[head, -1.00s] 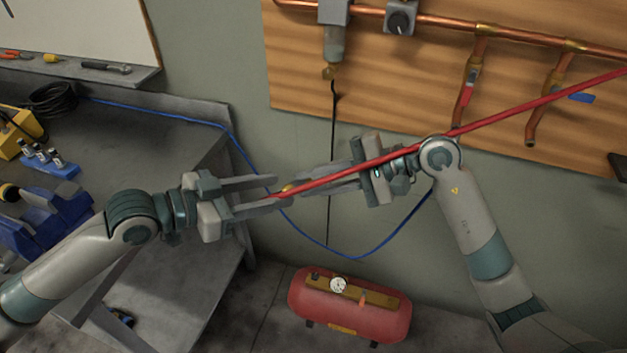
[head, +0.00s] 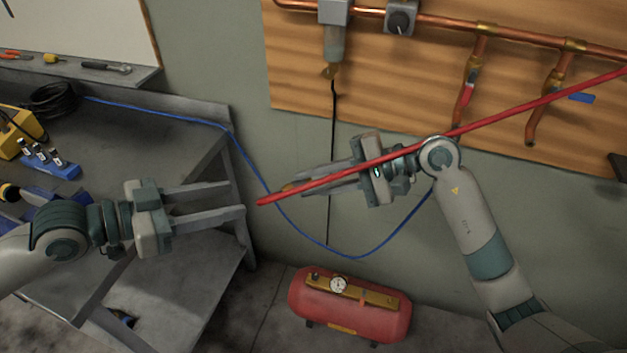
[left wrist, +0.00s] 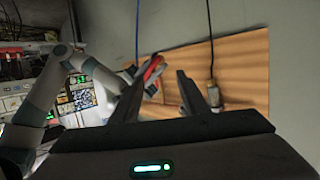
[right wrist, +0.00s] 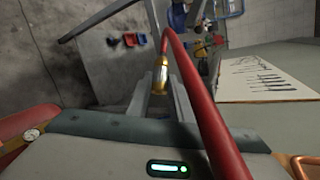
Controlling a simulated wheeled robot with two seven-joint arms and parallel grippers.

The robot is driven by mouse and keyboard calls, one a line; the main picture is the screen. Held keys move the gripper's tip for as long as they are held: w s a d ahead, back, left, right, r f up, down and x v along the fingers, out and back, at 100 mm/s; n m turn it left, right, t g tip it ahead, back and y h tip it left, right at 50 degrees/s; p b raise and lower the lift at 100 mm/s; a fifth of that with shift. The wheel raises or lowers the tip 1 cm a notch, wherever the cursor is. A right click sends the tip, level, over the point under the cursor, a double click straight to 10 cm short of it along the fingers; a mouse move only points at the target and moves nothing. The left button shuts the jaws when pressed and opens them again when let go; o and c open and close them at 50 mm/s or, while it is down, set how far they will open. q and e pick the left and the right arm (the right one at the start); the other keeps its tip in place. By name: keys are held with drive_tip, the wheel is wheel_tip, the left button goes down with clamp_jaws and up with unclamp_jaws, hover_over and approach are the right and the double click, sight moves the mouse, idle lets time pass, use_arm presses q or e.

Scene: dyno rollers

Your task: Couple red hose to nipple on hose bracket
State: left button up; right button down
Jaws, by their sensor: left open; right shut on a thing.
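The red hose (head: 520,107) runs from the upper right edge in the head view, along my right forearm, to a bend just past my right fingertips. My right gripper (head: 287,188) is shut on the hose's brass end fitting (right wrist: 160,72). In the right wrist view the hose (right wrist: 208,115) appears to loop back from that fitting towards the camera. My left gripper (head: 234,196) is open and empty, a short way left of the hose's bend and apart from it. I cannot pick out the hose bracket or its nipple in any view.
A wooden board (head: 420,75) with copper pipes and valves is on the wall behind. A blue hose (head: 350,257) hangs in a loop below my right gripper. A red compressor tank (head: 350,315) stands on the floor. A grey workbench (head: 170,150) is at left.

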use_arm(q)
drive_tip(key=w+a+f+n+t+y, duration=0.1)
drive_tip(key=w+a+f+n+t, duration=0.15)
drive_tip(key=w+f, duration=0.5)
drive_tip(key=w+a+f+n+t+y, duration=0.2)
drive_tip(key=w+f+t, duration=0.2)
drive_tip(key=w+f, duration=0.35)
drive_tip(key=s+a+f+n+y, duration=0.1)
drive_tip(key=a+f+y, duration=0.1)
drive_tip(key=f, duration=1)
drive_tip(key=s+a+f+n+y, duration=0.1)
drive_tip(key=s+f+y, duration=0.1)
drive_tip(key=f, duration=1)
drive_tip(key=s+f+g+y, duration=0.3)
drive_tip(key=s+f+g, duration=0.1)
drive_tip(key=s+f, duration=2)
drive_tip(key=s+a+f+n+g+y, duration=0.1)
drive_tip(key=s+f, duration=0.4)
drive_tip(key=s, duration=0.5)
drive_tip(key=s+a+f+n+g+y, duration=0.1)
drive_tip(key=s+f+g, duration=0.3)
drive_tip(key=s, duration=0.6)
drive_tip(key=s+a+f+n+g+y, duration=0.1)
drive_tip(key=s+a+f+g, duration=0.2)
drive_tip(key=s+f, duration=0.3)
drive_tip(key=s, duration=0.5)
drive_tip(key=shift+a+n, duration=0.35)
